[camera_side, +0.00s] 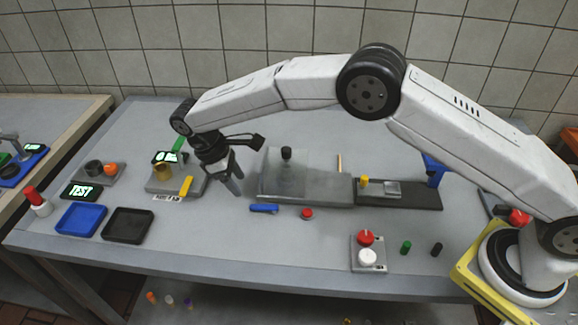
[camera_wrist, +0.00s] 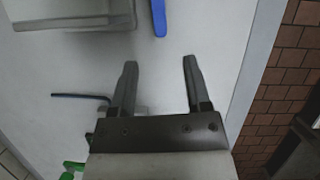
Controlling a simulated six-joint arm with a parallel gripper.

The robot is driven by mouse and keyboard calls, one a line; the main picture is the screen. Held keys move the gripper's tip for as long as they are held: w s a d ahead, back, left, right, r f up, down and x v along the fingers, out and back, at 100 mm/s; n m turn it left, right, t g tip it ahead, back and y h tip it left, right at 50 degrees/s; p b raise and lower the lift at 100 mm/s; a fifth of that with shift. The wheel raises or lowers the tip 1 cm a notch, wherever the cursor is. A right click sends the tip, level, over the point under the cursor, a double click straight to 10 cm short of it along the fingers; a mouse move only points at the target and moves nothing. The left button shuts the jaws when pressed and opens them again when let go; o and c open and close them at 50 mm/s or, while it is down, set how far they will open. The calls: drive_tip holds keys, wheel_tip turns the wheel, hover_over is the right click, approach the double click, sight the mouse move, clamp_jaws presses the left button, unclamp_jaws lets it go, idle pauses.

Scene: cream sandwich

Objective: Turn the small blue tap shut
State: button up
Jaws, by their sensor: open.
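A small blue bar-shaped piece (camera_side: 263,208) lies at the front left of a grey block fixture; I cannot tell for sure that it is the tap. It also shows at the top of the wrist view (camera_wrist: 159,18), beyond my fingertips and between their lines. My gripper (camera_side: 235,186) points down, left of the fixture and above the table. In the wrist view my gripper (camera_wrist: 160,64) is open, with bare table between its fingers. A taller blue part (camera_side: 434,170) stands at the far end of a dark rail.
The grey fixture (camera_side: 330,188) with a black knob stands right of my gripper. A device with a yellow lever (camera_side: 186,187) is at the left. Blue (camera_side: 82,234) and black (camera_side: 112,238) trays lie front left. A red button (camera_side: 307,214) sits near the blue piece.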

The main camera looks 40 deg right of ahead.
sight(256, 207)
drive_tip(key=shift+x, duration=3.9)
clamp_jaws()
